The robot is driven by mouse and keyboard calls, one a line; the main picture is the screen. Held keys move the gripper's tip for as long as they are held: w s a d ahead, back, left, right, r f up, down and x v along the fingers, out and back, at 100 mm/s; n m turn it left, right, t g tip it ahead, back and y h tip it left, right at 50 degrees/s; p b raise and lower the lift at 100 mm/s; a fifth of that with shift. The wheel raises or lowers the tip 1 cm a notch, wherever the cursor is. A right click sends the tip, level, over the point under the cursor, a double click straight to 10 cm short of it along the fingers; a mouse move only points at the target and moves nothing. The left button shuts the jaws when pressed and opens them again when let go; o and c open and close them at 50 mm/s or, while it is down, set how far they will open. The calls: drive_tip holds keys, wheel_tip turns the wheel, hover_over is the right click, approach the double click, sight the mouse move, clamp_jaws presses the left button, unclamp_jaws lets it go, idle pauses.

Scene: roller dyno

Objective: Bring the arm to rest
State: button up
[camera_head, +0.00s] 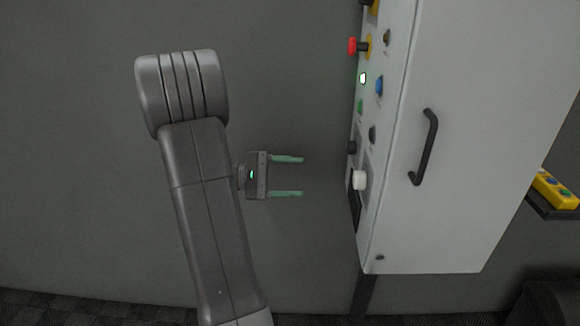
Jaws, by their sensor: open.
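My gripper (287,175) is in the middle of the head camera view, to the left of the control cabinet. Its two greenish fingers are apart and point right, with nothing between them. A gap separates the fingertips from the cabinet's control panel. My arm (203,185) rises from the bottom of the picture and bends at a rounded joint at upper left. The arm's lower part is cut off by the bottom edge.
A light grey cabinet (450,130) stands at right with a black handle (424,147). A yellow button box (555,189) is at far right.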

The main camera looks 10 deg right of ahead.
sight(354, 180)
drive_tip(key=p+x, duration=0.1)
drive_tip(key=x, duration=0.5)
drive_tip(key=p+x, duration=0.1)
drive_tip(key=x, duration=0.6)
drive_tip(key=shift+s+d+f, duration=0.2)
drive_tip(key=shift+s+d, duration=0.05)
drive_tip(key=shift+s, duration=0.05)
drive_tip(key=shift+s+d, duration=0.1)
drive_tip(key=shift+d, duration=0.05)
drive_tip(key=m+b, duration=0.1)
drive_tip(key=m, duration=0.2)
drive_tip(key=shift+f, duration=0.1)
drive_tip(key=m+b, duration=0.2)
drive_tip(key=m, duration=0.7)
drive_tip(key=shift+r, duration=0.2)
drive_tip(key=shift+m+p, duration=0.95)
drive_tip(key=shift+m, duration=1.05)
